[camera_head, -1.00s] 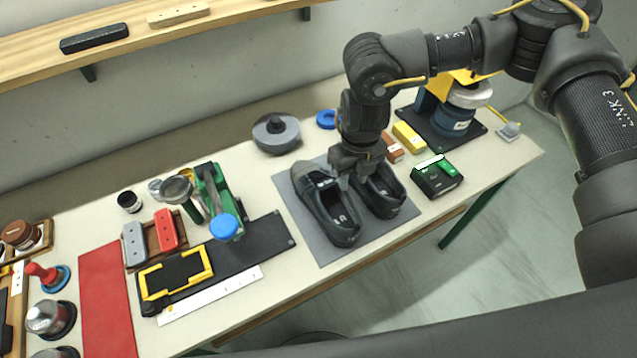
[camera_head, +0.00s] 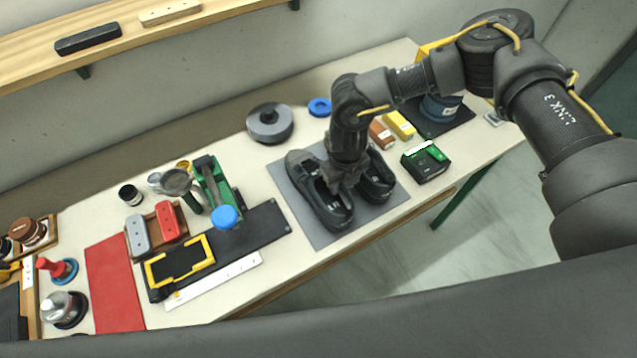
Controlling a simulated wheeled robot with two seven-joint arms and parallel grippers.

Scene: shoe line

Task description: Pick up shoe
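Two black shoes lie side by side on a grey mat (camera_head: 312,234) on the table. The left shoe (camera_head: 330,212) and the right shoe (camera_head: 378,188) point their heels toward the table's front edge. My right gripper (camera_head: 344,190) points down from above, between the two shoes and close to the inner side of the left one. Its dark fingers blend with the shoes, so I cannot tell whether they are apart or closed on a shoe wall. My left gripper is out of view.
Right of the mat is a black and green box (camera_head: 425,163), with yellow (camera_head: 399,125) and brown (camera_head: 380,134) blocks behind. A round grey disc (camera_head: 270,124) stands behind the mat. A green tool with a blue knob (camera_head: 224,216) stands left. A shelf (camera_head: 120,30) runs along the wall.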

